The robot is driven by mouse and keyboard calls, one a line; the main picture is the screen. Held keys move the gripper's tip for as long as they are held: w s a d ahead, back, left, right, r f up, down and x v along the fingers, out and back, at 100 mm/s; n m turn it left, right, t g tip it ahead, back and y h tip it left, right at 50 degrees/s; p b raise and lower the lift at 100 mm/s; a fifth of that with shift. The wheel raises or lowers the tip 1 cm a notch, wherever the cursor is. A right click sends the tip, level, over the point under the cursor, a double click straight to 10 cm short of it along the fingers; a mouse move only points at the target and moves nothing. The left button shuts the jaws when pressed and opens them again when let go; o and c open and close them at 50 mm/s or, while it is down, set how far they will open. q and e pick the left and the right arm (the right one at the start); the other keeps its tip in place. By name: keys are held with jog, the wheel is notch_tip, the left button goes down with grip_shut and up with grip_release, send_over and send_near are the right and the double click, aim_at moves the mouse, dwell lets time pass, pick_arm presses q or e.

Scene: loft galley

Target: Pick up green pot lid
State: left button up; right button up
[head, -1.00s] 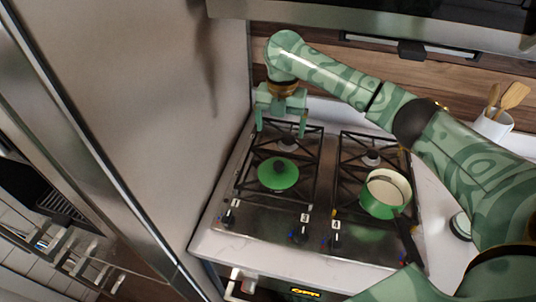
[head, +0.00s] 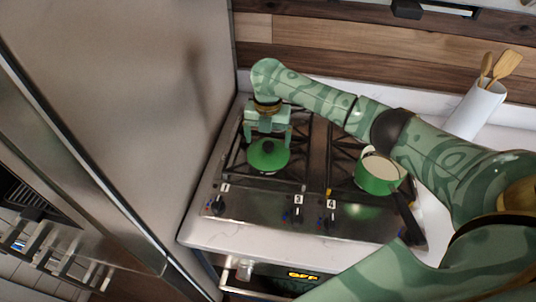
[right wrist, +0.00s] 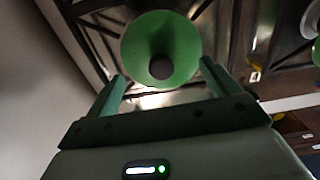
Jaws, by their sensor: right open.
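The green pot lid (head: 262,162) with its dark round knob lies on the left burner grate of the stove. My right gripper (head: 268,138) points down just above the lid and is open, with one finger on each side of the knob in the head view. In the right wrist view, the lid (right wrist: 136,48) shows ahead of and between the open fingers of the right gripper (right wrist: 161,78). The gap to the knob is hard to judge; no grip on it shows. My left gripper is in no view.
A green pot (head: 378,184) with a cream inside and a dark handle stands on the right burner. A white holder (head: 476,108) with wooden utensils stands at the back right. A tall metal panel (head: 150,100) rises close on the left. Stove knobs line the front.

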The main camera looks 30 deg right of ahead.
aim_at(269, 145)
notch_tip(269, 145, down, 4)
jog(key=shift+d+r+b, duration=0.1)
jog(key=shift+r+b, duration=0.15)
jog(key=shift+b, duration=0.2)
jog(key=shift+r, duration=0.1)
jog(key=shift+c, duration=0.7)
jog(key=shift+s, duration=0.15)
jog(key=c, duration=1.5)
jog(key=shift+c, duration=0.2)
